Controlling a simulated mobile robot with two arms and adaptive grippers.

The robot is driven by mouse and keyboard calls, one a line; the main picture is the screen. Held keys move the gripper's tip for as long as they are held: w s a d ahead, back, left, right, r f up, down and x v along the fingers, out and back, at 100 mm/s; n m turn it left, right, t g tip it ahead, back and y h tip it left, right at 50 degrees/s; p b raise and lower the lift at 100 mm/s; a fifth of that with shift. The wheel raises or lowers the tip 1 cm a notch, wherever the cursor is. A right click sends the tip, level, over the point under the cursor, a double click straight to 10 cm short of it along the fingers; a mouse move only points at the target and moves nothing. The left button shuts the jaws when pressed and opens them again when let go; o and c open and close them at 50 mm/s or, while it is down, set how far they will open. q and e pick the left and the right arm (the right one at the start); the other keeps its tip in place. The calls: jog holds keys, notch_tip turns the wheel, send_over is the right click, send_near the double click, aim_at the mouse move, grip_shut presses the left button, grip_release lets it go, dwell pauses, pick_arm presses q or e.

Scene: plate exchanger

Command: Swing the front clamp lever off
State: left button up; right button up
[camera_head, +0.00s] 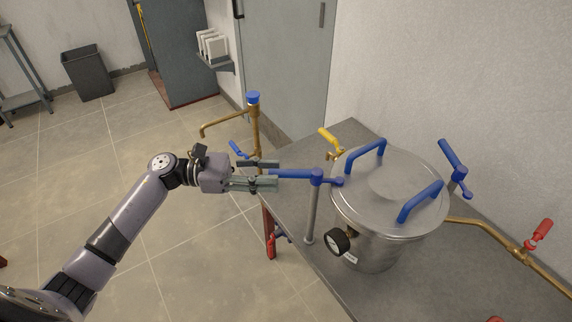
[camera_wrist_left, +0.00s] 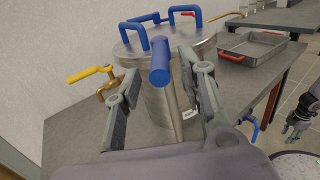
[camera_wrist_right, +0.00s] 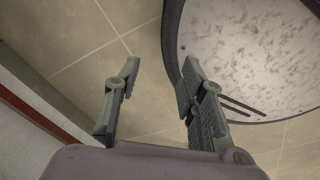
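The front clamp lever (camera_head: 292,174) is a blue handle on top of an upright metal post at the left side of the steel vessel (camera_head: 375,240). Its inner end reaches over the lid rim; its handle points left, toward my left gripper (camera_head: 278,174). In the left wrist view, the blue lever (camera_wrist_left: 160,62) lies end-on between the spread fingers of my left gripper (camera_wrist_left: 168,80), with no clear contact. My right gripper (camera_wrist_right: 158,68) is open and empty over the tiled floor and is outside the head view.
The lid has two blue handles (camera_head: 420,200), and another blue clamp lever (camera_head: 453,155) stands at the back right. A pressure gauge (camera_head: 340,242), a yellow valve (camera_head: 330,142) and a red valve (camera_head: 540,232) are close by. A red-handled tray (camera_wrist_left: 262,48) sits on the bench.

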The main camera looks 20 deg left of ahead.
aim_at(310, 174)
pick_arm(q)
jog(key=shift+p+x, duration=0.6)
jog(key=shift+x, duration=1.55)
grip_shut()
